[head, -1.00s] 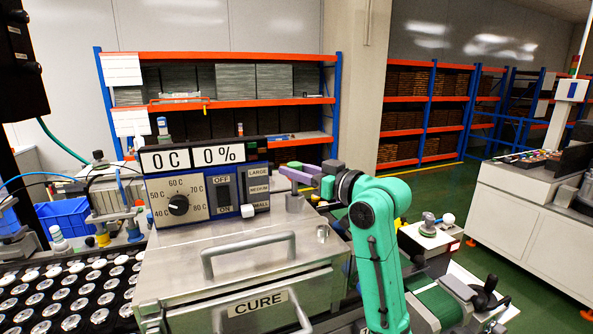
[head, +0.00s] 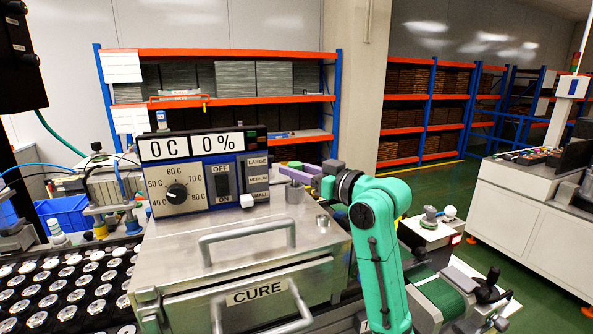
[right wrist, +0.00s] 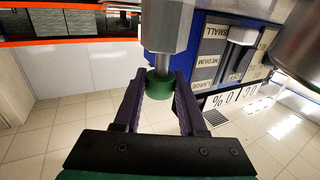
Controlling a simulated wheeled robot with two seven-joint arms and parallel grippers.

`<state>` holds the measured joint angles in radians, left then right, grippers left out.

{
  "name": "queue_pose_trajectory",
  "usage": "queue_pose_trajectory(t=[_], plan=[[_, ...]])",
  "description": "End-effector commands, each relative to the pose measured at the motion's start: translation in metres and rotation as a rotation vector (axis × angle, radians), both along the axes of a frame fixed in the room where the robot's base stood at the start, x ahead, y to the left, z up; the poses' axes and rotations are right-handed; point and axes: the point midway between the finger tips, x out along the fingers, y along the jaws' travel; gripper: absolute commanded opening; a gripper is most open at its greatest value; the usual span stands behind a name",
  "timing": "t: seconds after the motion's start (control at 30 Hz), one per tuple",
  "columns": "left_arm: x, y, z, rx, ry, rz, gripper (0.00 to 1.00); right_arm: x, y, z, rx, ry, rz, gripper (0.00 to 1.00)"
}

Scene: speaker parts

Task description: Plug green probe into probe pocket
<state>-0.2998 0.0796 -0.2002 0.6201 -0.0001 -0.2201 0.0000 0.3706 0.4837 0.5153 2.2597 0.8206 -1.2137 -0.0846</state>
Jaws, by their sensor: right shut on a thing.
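The green probe (right wrist: 159,84) shows as a short green cylinder between the purple fingertips of my right gripper (right wrist: 158,92) in the right wrist view. The gripper is shut on it. In the head view my right gripper (head: 298,172) reaches left over the top of the steel cure oven (head: 240,244). A grey metal cylinder, which looks like the probe pocket (head: 294,193), stands on the oven just under the fingers. In the right wrist view this cylinder (right wrist: 167,24) meets the green probe end to end; I cannot tell how deep the probe sits. My left gripper is out of view.
The control panel (head: 204,171), with a dial and switches, stands left of the gripper, close by. A small metal knob (head: 322,220) and a handle (head: 247,243) are on the oven. Trays of round parts (head: 67,290) lie at the left. Shelves (head: 225,98) stand behind.

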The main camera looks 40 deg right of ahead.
Motion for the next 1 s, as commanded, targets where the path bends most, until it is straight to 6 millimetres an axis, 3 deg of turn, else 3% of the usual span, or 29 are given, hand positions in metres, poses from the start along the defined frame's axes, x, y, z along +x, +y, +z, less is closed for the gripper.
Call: queue_pose_trajectory(t=[0.03, 0.1, 0.63, 0.77, 1.0], plan=[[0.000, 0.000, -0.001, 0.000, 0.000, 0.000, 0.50, 0.000, 0.000, -0.002, 0.002, 0.003, 0.001, 0.52], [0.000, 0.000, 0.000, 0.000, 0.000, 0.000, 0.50, 0.001, 0.000, -0.002, 0.002, 0.004, 0.001, 0.76], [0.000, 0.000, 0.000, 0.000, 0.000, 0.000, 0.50, 0.001, 0.000, 0.006, -0.001, 0.002, 0.002, 0.76], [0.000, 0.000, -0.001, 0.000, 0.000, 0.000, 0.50, 0.000, 0.000, 0.027, -0.003, 0.000, 0.000, 0.76], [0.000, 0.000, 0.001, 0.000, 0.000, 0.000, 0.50, -0.001, -0.001, 0.088, -0.004, -0.001, -0.003, 0.76]])
